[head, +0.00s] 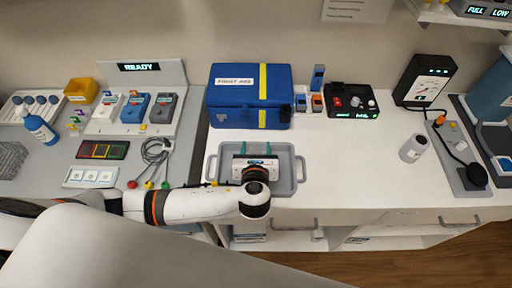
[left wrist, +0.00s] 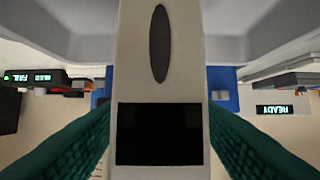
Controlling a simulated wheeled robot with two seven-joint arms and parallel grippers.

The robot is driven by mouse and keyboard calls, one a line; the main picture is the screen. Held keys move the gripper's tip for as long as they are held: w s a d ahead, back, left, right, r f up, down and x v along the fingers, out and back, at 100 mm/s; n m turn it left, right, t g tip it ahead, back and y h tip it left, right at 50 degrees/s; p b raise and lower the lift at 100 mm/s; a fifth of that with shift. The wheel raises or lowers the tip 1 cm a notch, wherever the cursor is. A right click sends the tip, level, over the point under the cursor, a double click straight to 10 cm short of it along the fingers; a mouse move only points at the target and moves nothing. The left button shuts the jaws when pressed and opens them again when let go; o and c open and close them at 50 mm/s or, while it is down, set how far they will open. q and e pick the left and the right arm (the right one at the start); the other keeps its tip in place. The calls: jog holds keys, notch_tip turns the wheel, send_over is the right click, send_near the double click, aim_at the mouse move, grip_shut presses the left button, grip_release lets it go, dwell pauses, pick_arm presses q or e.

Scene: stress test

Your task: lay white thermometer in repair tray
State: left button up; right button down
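The white thermometer (left wrist: 160,88) fills the middle of the left wrist view, with a dark oval and a black screen on its face. The teal fingers of my left gripper (left wrist: 160,125) lie along both its sides and appear closed on it. In the head view my left gripper (head: 256,149) is over the grey repair tray (head: 297,188), fingers pointing to the tray's back side. The thermometer is mostly hidden there by the gripper, and I cannot tell whether it touches the tray floor. My right gripper is not in view.
A blue case (head: 235,95) stands just behind the tray. A black device (head: 352,101) is behind to the right, and a small white-grey bottle (head: 413,148) stands further right. Cables (head: 154,160) lie left of the tray. The white worktop right of the tray is clear.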

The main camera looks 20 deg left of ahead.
pick_arm(q)
jog(key=shift+r, duration=0.2)
jog(key=b+v, duration=0.1)
jog(key=v, duration=1.1)
